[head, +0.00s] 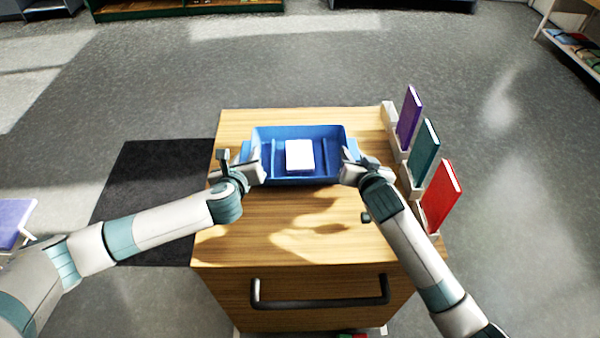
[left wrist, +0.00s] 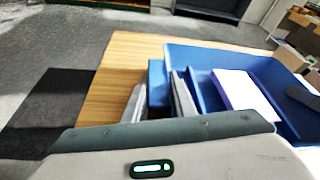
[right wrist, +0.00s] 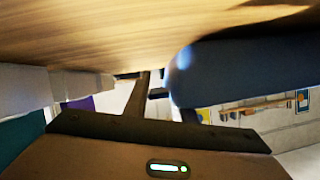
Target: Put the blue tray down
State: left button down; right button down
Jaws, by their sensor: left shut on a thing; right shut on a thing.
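The blue tray (head: 320,180) is level over the far half of the wooden cart top (head: 300,240), with a white block (head: 300,155) in its middle compartment. My left gripper (head: 251,168) is shut on the tray's left handle; the handle (left wrist: 158,84) shows between its fingers in the left wrist view. My right gripper (head: 351,166) is shut on the tray's right side. In the right wrist view the tray (right wrist: 240,75) is dark and close to the wood. I cannot tell whether its underside touches the top.
Purple (head: 409,118), teal (head: 424,152) and red (head: 440,195) books stand upright in white holders along the cart's right edge, close to my right arm. The front of the cart top is clear. A dark mat (head: 150,190) lies on the floor to the left.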

pick_arm(q)
jog(key=shift+s+d+f, duration=0.1)
jog(key=shift+d+f, duration=0.2)
jog(key=shift+d, duration=0.2)
pick_arm(e)
jog(key=shift+s+a+f, duration=0.1)
jog(key=shift+a+f, duration=0.2)
jog(key=shift+a, duration=0.1)
pick_arm(q)
jog(key=c, duration=1.5)
grip_release()
pick_arm(e)
jog(key=c, duration=1.5)
grip_release()
pick_arm(q)
jog(key=shift+a, duration=0.25)
pick_arm(e)
jog(key=shift+d, duration=0.2)
pick_arm(q)
jog(key=shift+a, duration=0.1)
jog(key=v, duration=1.2)
pick_arm(e)
jog(key=shift+d, duration=0.15)
jog(key=v, duration=1.1)
jog(key=shift+s+r, duration=0.15)
jog(key=shift+s, duration=0.25)
